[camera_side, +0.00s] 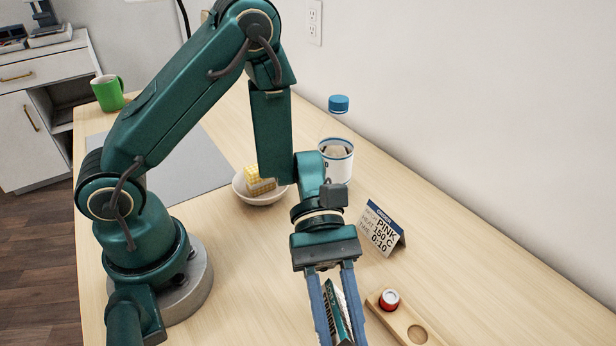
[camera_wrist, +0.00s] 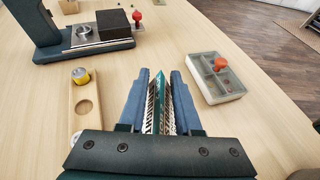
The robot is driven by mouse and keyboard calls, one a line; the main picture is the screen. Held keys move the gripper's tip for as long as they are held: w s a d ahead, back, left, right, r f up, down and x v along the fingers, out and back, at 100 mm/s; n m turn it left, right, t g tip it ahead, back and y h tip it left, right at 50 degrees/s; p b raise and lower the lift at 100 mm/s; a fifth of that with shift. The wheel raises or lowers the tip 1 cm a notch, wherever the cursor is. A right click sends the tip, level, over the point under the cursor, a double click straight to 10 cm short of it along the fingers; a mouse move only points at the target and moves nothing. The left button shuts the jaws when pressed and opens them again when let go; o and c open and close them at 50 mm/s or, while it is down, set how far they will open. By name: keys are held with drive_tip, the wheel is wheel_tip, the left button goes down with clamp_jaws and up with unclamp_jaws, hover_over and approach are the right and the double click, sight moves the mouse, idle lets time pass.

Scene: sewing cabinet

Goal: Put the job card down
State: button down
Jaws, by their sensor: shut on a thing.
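My gripper (camera_side: 338,330) points down in the side view, its fingers shut on a folded card (camera_side: 336,308) with a dark green face and pale printing, which I take as the job card. In the wrist view, my gripper (camera_wrist: 161,78) has the card (camera_wrist: 158,100) upright between its two blue fingers, its fold and green side showing. The card's lower end is cut off in the side view, so I cannot tell whether it touches the table. Another tent card (camera_side: 383,228), blue-headed and reading PINK, 150 C, 0:10, stands on the table (camera_side: 460,260).
A wooden holder (camera_wrist: 95,125) with a yellow-topped piece lies left of my gripper in the wrist view. A pale divided box (camera_wrist: 215,90) is at right, and a dark press-like device (camera_wrist: 50,40) at upper left. Bare table lies between them. A bowl (camera_side: 262,198) holds yellow blocks.

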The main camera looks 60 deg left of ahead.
drive_tip(key=shift+s+d+f, duration=0.15)
drive_tip(key=shift+d+f, duration=0.1)
drive_tip(key=shift+f, duration=1.95)
drive_tip(key=c, duration=0.6)
unclamp_jaws()
drive_tip(key=shift+o, duration=0.2)
